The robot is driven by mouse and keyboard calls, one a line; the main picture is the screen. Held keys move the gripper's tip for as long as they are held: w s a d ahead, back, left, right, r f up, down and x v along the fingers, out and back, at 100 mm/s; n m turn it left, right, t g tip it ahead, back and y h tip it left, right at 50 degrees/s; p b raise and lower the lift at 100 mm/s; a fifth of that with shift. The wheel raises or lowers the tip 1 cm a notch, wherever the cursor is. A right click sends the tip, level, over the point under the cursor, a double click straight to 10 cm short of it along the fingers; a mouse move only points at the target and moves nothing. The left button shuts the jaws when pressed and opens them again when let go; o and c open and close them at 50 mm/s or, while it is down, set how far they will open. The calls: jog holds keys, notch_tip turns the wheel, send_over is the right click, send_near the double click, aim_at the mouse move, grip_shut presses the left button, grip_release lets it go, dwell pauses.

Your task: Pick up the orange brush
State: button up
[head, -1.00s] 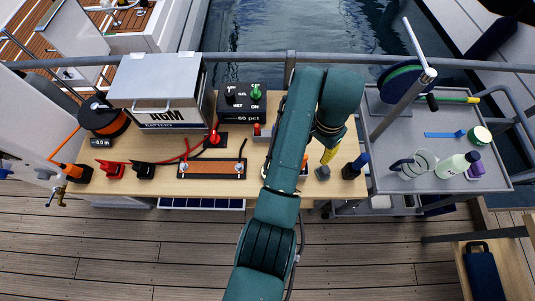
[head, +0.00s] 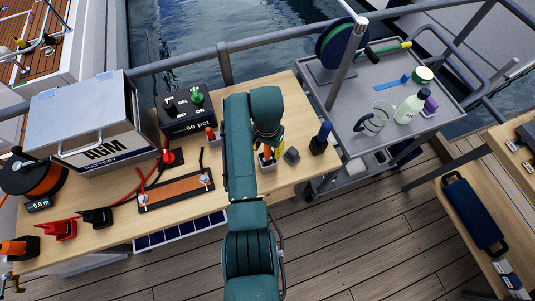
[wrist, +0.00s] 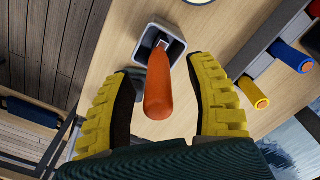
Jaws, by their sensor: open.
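The orange brush (wrist: 158,85) shows in the wrist view as a thick orange handle. It stands in a square pale-rimmed cup (wrist: 178,45), which hides its lower end. My gripper (wrist: 163,72) is open, with one yellow ridged finger on each side of the handle. I see no clear contact between fingers and handle. In the head view a small orange part of the brush (head: 267,152) shows above the cup (head: 267,165), below the end of my arm. Only a bit of my yellow gripper (head: 279,138) shows there, as my arm covers the rest.
A grey cart (head: 350,150) adjoins at right.

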aim_at(268, 154)
notch_tip(268, 154, down, 3)
jog(key=shift+f, duration=0.2)
grip_shut()
